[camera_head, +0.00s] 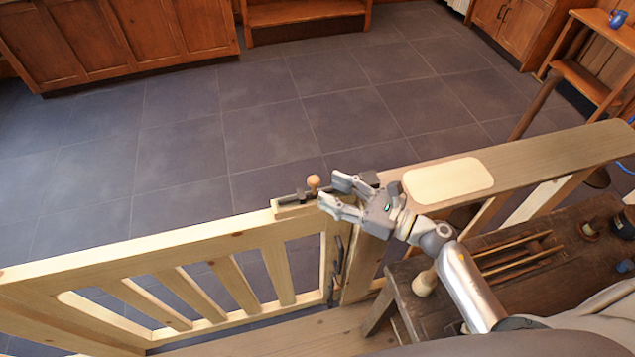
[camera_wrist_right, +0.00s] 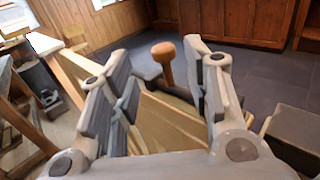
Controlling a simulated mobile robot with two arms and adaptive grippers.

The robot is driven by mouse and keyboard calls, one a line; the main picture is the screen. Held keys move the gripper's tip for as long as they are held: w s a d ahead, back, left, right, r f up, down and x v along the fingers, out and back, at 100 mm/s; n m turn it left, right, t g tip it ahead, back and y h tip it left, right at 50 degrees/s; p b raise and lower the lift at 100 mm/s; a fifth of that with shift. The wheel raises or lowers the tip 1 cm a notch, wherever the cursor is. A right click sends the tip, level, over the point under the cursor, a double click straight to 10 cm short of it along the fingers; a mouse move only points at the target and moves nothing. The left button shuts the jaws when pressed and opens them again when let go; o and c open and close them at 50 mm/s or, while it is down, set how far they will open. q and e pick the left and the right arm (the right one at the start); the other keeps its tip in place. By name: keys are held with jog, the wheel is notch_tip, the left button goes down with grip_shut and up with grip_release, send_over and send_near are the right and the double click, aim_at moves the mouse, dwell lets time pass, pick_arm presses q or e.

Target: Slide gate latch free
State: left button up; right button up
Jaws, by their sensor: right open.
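The pale wooden gate (camera_head: 200,245) stands at the lower left in the head view, its end close to the post of a wooden rail (camera_head: 540,160). On its top corner is a dark latch bolt (camera_head: 291,198) with an upright turned wooden knob (camera_head: 313,183). My right gripper (camera_head: 333,194) is open and empty just right of the knob, fingers pointing left at it. In the right wrist view the orange-brown knob (camera_wrist_right: 163,55) shows in the gap between the spread fingers (camera_wrist_right: 158,62), with no visible contact. My left gripper is in neither view.
A dark wooden bench (camera_head: 480,265) with thin sticks and small turned pieces stands below my right arm. A pale plate (camera_head: 448,180) lies on the rail. Cabinets (camera_head: 120,40) line the back; the tiled floor (camera_head: 250,120) beyond the gate is clear.

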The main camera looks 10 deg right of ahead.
jog(key=v, duration=0.5)
jog(key=shift+s+d, duration=0.25)
jog(key=shift+s, duration=0.05)
